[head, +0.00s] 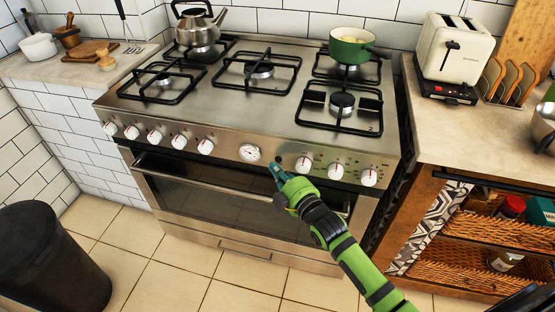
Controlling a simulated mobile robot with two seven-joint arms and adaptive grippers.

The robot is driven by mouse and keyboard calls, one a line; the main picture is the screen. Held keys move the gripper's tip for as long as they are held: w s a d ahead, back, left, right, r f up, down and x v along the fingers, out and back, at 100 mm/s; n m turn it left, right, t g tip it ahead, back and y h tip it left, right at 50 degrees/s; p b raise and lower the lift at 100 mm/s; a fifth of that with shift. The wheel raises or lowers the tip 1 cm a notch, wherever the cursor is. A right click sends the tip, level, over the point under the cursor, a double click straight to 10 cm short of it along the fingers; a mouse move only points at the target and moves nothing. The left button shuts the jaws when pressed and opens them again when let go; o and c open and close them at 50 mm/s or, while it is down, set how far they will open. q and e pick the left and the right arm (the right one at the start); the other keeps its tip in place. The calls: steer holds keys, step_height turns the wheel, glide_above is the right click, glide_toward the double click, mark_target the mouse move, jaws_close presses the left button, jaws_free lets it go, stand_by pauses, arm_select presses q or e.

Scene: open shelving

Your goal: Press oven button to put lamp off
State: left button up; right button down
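The steel oven (215,182) stands in the middle of the head view, with a row of white knobs and a round dial (249,152) on its front panel. My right gripper (277,168) is at the panel, just right of the dial and left of the right-hand knobs (303,164). Its fingertips look close together, but I cannot tell whether they are shut or touch the panel. A small button or lamp there is too small or hidden behind the gripper to make out. My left gripper is not in view.
A kettle (201,25) and a green pot (351,47) stand on the hob. A toaster (454,48) is on the right counter above wicker baskets (470,262). A dark bin (45,262) stands at lower left. The tiled floor before the oven is clear.

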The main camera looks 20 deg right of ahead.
steer(key=s+a+p, duration=0.2)
steer(key=s, duration=0.1)
steer(key=s+a+p, duration=0.1)
steer(key=s, duration=0.1)
steer(key=shift+a, duration=0.15)
steer(key=shift+w, duration=0.1)
